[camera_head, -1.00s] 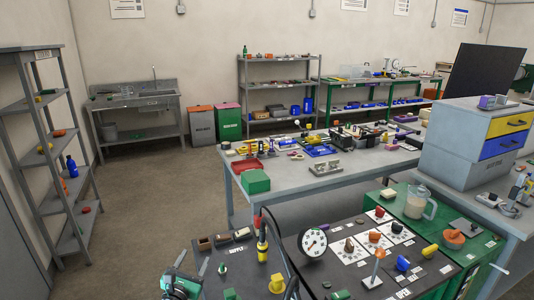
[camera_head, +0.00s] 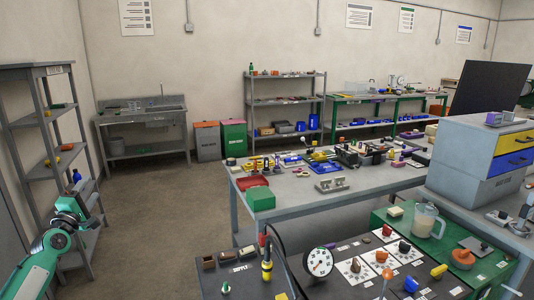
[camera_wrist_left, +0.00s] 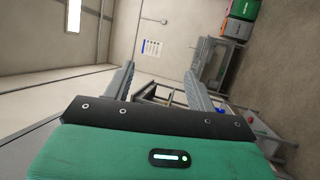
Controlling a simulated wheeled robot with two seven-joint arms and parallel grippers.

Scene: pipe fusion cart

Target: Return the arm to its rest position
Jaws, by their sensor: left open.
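My left arm comes in from the lower left of the head view, green and grey, raised beside the cart. Its gripper (camera_head: 88,196) is at the left in front of the grey shelf rack. In the left wrist view the two grey fingers (camera_wrist_left: 160,78) stand apart with nothing between them, so it is open and empty. The view past the fingers shows wall, a poster and the sink corner, turned sideways. My right gripper is not in view.
The dark cart top (camera_head: 240,280) with a pressure gauge (camera_head: 318,262) is at the bottom. A grey shelf rack (camera_head: 40,120) stands at the left, close behind the arm in the picture. A workbench (camera_head: 300,195) is at centre. Open floor (camera_head: 165,200) lies between rack and bench.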

